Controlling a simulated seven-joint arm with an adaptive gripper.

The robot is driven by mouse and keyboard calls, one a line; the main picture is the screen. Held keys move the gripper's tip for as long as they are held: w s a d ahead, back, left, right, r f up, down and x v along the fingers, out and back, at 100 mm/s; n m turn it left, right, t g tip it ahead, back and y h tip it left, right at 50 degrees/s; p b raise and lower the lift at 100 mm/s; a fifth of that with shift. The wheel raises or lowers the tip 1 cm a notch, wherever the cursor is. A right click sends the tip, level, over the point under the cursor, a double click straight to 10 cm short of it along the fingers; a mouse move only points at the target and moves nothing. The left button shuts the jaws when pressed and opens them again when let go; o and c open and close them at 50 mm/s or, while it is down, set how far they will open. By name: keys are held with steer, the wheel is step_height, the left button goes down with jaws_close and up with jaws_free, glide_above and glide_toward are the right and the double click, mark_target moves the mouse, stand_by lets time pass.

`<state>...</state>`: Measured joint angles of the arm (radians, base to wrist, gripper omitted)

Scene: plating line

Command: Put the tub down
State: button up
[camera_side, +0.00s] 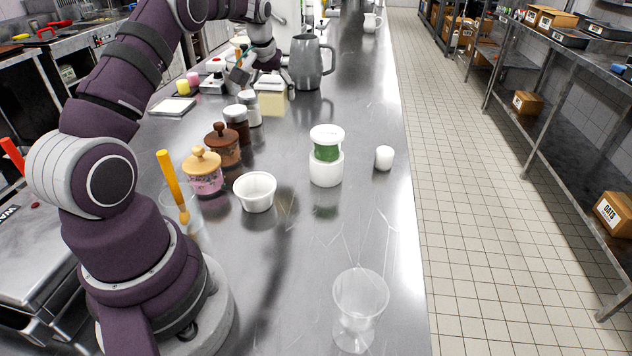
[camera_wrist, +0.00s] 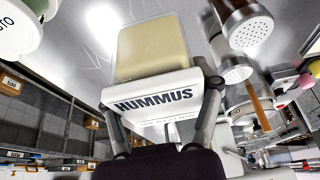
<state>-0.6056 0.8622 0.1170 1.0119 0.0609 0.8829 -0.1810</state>
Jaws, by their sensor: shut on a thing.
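The tub (camera_wrist: 152,105), labelled HUMMUS, has a pale yellow body and a white lettered part. In the wrist view my gripper (camera_wrist: 163,118) has one finger on each side of it and is shut on it. In the side view the tub (camera_side: 273,103) is at the far part of the steel counter, below my gripper (camera_side: 268,82). It looks upright there. I cannot tell whether its base touches the counter or is slightly above it.
A grey pitcher (camera_side: 308,62) stands right of the tub. Shakers (camera_side: 249,110) stand in front of it, and a white board (camera_side: 172,106) lies to its left.

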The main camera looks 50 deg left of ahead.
mark_target(271, 109)
step_height(271, 109, down, 11)
steer(key=shift+f, duration=0.1)
stand_by(0.3)
steer(key=o, duration=1.3)
steer(key=v, duration=1.2)
steer(key=s+d+r+m+t+h, duration=0.1)
steer(key=d+r+m, duration=0.2)
steer(key=d+r, duration=0.45)
steer(key=s+d+m, duration=0.2)
steer(key=s+d, duration=0.2)
steer(key=d, duration=0.1)
steer(key=s+d+m+t+h, duration=0.1)
steer(key=s+d+m, duration=0.1)
steer(key=s+d, duration=0.2)
steer(key=s+d+m+h, duration=0.1)
steer(key=s+d+m, duration=0.1)
steer(key=s+d, duration=0.2)
steer(key=shift+d+r+t, duration=0.2)
steer(key=shift+d+t, duration=0.1)
steer(key=shift+d, duration=0.85)
